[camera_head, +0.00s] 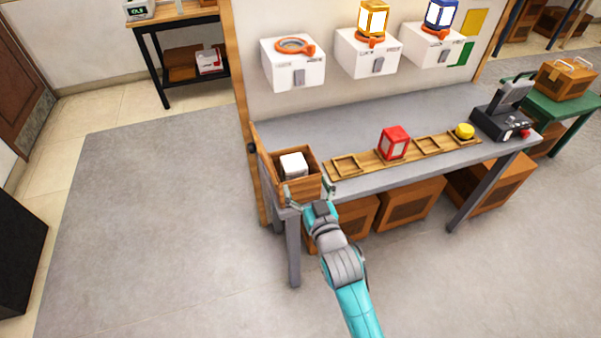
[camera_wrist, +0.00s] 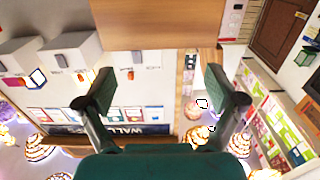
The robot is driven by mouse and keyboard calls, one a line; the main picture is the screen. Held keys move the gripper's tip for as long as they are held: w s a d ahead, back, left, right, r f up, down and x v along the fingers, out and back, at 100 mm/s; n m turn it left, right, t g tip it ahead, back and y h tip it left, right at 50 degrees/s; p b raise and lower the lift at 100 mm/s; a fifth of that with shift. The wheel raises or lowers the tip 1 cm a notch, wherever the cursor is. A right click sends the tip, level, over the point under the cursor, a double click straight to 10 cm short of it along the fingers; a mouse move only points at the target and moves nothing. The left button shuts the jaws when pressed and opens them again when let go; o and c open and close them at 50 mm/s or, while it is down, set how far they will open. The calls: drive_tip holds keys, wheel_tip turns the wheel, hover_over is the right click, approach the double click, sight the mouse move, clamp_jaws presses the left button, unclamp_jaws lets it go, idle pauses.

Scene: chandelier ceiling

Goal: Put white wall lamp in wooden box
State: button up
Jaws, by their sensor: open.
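The white wall lamp (camera_head: 293,164) is inside the wooden box (camera_head: 304,190), at the left end of the grey workbench. Its white top shows above the box walls; its lower part is hidden. My gripper (camera_head: 309,189) is at the near side of the box, with its fingers spread apart and nothing between them. In the wrist view my gripper (camera_wrist: 161,92) is also open and empty. A brown wooden surface at the top of that view looks like the box (camera_wrist: 155,25). The lamp is not seen there.
A wooden rack (camera_head: 367,160) on the bench holds a red lamp (camera_head: 393,143) and a yellow object (camera_head: 464,131). A dark device (camera_head: 503,122) stands at the right end. White wall units (camera_head: 293,72) hang above. The floor left of the bench (camera_head: 150,200) is clear.

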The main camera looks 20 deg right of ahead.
drive_tip(key=shift+s, duration=1.05)
drive_tip(key=s+d+f+g, duration=0.1)
drive_tip(key=s+f, duration=0.3)
drive_tip(key=s, duration=0.7)
drive_tip(key=s+f+g, duration=0.1)
drive_tip(key=s+f, duration=0.3)
drive_tip(key=s, duration=0.8)
drive_tip(key=s+r, duration=0.2)
drive_tip(key=s, duration=0.7)
drive_tip(key=s+r+g, duration=0.1)
drive_tip(key=s+r, duration=0.2)
drive_tip(key=s, duration=0.7)
drive_tip(key=shift+d+r, duration=0.15)
drive_tip(key=shift+d, duration=0.1)
